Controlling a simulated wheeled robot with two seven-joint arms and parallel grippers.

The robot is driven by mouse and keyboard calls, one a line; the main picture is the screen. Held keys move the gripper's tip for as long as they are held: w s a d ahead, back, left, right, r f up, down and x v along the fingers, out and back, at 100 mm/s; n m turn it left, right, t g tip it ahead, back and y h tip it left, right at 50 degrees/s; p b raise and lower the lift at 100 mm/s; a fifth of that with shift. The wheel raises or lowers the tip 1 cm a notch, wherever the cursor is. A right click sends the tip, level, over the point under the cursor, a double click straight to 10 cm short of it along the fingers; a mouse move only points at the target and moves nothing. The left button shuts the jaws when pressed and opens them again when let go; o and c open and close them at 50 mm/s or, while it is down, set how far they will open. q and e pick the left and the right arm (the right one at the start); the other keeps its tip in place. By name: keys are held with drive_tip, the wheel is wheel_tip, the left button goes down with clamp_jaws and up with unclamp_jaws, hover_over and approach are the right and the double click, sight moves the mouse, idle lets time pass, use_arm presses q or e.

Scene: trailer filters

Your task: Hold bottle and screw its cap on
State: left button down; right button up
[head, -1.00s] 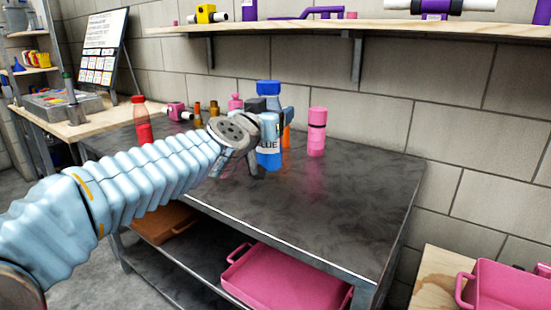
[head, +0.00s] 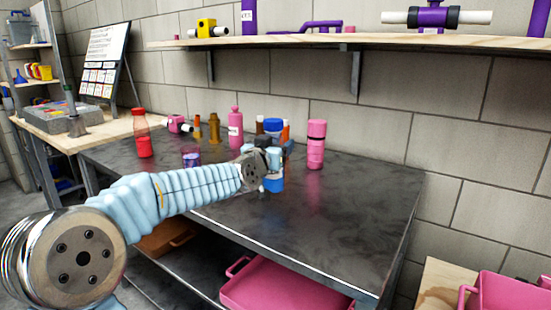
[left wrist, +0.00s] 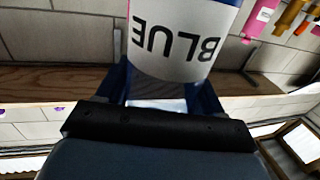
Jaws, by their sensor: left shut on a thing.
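A blue bottle (head: 273,184) with a blue top (head: 272,125) is upright near the middle of the dark metal table (head: 330,210). My left gripper (head: 268,157) is shut around its middle and hides much of it. I cannot tell whether the bottle's base touches the table. In the left wrist view the white label (left wrist: 182,40) reads "BLUE" upside down between the dark fingers of my left gripper (left wrist: 165,88). I cannot tell how the blue top is seated. My right gripper is not in view.
A pink cylinder (head: 316,145) stands just right of the held bottle. A pink bottle (head: 235,130), a purple-filled clear container (head: 191,157) and a red bottle (head: 144,146) stand to the left. Orange and brown items are close behind. The table's front right is clear. A shelf (head: 400,33) runs above.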

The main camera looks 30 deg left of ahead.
use_arm(q)
drive_tip(key=shift+w+a+f, duration=0.1)
drive_tip(key=shift+f, duration=1.6)
drive_tip(key=shift+f+b, duration=0.1)
drive_tip(key=shift+b, duration=0.2)
drive_tip(key=c, duration=0.6)
unclamp_jaws()
drive_tip(key=shift+f, duration=0.1)
drive_tip(key=o, duration=0.4)
drive_tip(key=shift+o, duration=0.2)
drive_tip(key=shift+r, duration=0.3)
drive_tip(key=s+d+b, duration=0.2)
drive_tip(key=s, duration=1)
drive_tip(key=shift+b, duration=0.35)
